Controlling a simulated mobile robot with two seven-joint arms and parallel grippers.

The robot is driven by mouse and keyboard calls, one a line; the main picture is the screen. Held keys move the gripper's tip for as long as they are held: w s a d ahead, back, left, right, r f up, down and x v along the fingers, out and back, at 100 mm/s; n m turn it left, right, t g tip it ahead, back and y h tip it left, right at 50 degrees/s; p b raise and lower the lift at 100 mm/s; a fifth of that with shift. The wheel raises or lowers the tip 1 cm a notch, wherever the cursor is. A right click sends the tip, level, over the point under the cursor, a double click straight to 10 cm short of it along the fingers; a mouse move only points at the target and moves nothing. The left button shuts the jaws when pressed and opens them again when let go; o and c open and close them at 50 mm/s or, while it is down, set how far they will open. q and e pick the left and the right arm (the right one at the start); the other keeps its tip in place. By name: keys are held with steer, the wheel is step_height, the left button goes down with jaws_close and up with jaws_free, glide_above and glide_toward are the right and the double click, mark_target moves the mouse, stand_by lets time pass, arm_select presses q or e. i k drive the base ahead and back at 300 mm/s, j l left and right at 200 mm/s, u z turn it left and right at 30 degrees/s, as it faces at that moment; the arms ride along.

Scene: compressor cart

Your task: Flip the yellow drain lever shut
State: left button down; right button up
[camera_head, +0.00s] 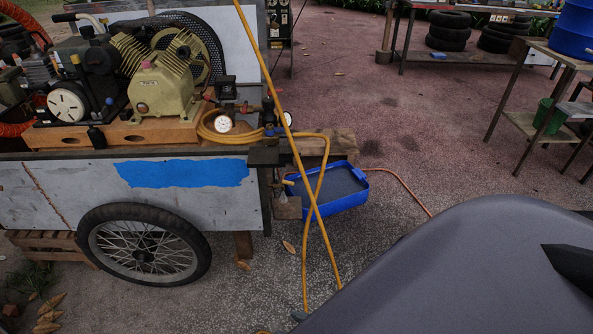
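The compressor cart (60,185) stands at the left, with its wheel on the ground. A small yellow piece (288,183), likely the drain lever, shows low under the cart's right end, beside the blue tray (342,203). It is too small to tell its exact angle. Yellow hoses pass close to its right. My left gripper is not in view. A black pointed part at the right edge may be a tip of my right gripper (572,263); it is far from the lever, and its opening cannot be seen.
The blue tray holds something dark and flat. Yellow hose (313,200) hangs from the cart to the ground. An orange hose (408,190) runs across the floor. A bench (535,125) with a blue drum (574,28) stands at the right. Floor right of the tray is mostly clear.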

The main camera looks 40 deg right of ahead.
mark_target(283, 180)
steer(key=i+l, duration=0.2)
steer(key=l, duration=0.45)
steer(key=i+l, duration=0.2)
steer(key=l, duration=0.45)
steer(key=i+l, duration=0.2)
steer(key=l, duration=0.45)
steer(key=i+l, duration=0.2)
steer(key=l, duration=0.45)
steer(key=i+l, duration=0.2)
steer(key=l, duration=0.45)
steer(key=i+l, duration=0.2)
steer(key=l, duration=0.45)
steer(key=i+l, duration=0.2)
steer(key=l, duration=0.45)
steer(key=i+l, duration=0.2)
steer(key=l, duration=0.45)
